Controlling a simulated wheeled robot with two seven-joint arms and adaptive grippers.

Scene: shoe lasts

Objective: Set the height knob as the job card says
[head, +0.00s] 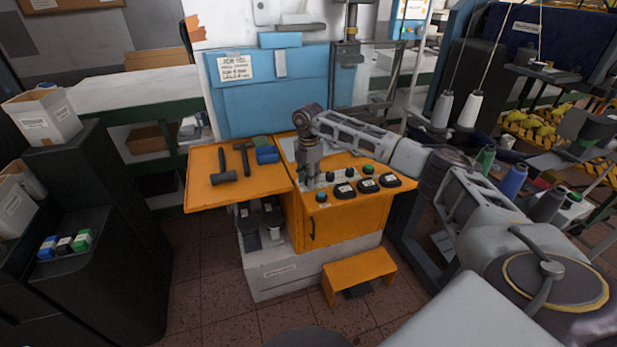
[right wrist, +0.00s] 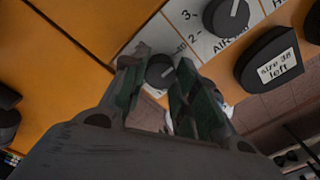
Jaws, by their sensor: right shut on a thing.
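My right gripper (head: 307,172) points down at the orange machine's control panel (head: 328,186). In the right wrist view its two fingers (right wrist: 158,76) are shut on a small dark round knob (right wrist: 160,72) on a white scale plate. The fingers hide part of the scale; I cannot read the knob's name. A second dark knob (right wrist: 228,16) with a white pointer line sits beside it, its label partly cut off. The job card (head: 235,67) is a white sheet on the blue back panel; its small text is not readable to me. My left gripper is out of view.
Black labelled shoe lasts (head: 368,186) lie along the panel's front; one reads "size 38 left" (right wrist: 272,60). An orange step (head: 358,270) stands on the floor in front.

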